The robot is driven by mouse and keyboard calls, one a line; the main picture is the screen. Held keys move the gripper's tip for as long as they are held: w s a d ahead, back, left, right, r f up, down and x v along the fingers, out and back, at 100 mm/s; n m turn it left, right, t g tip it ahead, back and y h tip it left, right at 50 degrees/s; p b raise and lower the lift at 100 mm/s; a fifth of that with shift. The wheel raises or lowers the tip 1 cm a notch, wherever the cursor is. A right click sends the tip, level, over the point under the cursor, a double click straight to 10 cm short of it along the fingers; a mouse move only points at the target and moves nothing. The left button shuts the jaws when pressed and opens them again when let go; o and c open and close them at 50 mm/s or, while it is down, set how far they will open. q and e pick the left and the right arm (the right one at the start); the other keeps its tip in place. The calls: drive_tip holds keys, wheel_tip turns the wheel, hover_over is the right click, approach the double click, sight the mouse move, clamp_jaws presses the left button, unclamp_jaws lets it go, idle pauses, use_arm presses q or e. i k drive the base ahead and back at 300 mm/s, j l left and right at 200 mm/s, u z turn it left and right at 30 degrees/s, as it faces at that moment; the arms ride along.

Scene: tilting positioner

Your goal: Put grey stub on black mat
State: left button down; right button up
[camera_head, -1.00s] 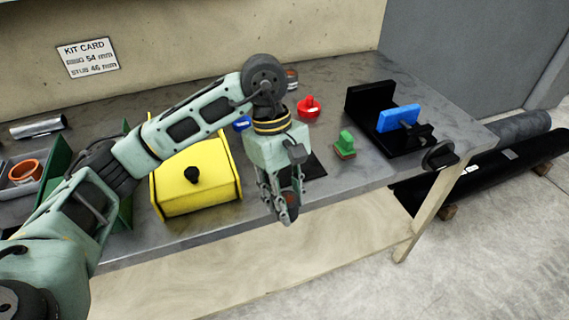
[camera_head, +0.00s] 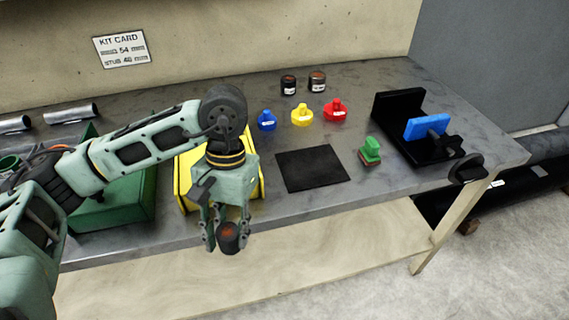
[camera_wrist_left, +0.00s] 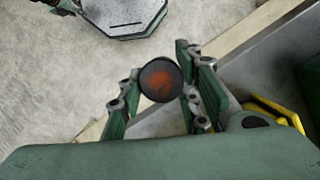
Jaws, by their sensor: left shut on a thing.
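My left gripper (camera_head: 227,232) is shut on a short dark-grey round piece, the grey stub (camera_head: 230,240), whose end has a rust-orange patch. The stub is held in front of the bench edge, left of and nearer than the black mat. In the left wrist view, the stub (camera_wrist_left: 160,80) shows its round end between the two fingers (camera_wrist_left: 155,88), with floor behind. The black mat (camera_head: 312,168) lies flat and bare on the bench. My right gripper is not in view.
A green block (camera_head: 370,150) and a black fixture with a blue plate (camera_head: 422,127) stand right of the mat. Blue (camera_head: 266,120), yellow (camera_head: 301,115) and red (camera_head: 335,110) knobbed pieces stand behind it. A yellow box (camera_head: 187,170) and green bin (camera_head: 120,205) are left.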

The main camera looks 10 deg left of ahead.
sight(311, 166)
drive_tip(key=i+l+u, duration=0.1)
drive_tip(key=l+u, duration=0.85)
drive_tip(key=l, duration=0.95)
drive_tip(key=l+u, duration=0.2)
drive_tip(key=l, duration=0.9)
drive_tip(key=i, duration=0.3)
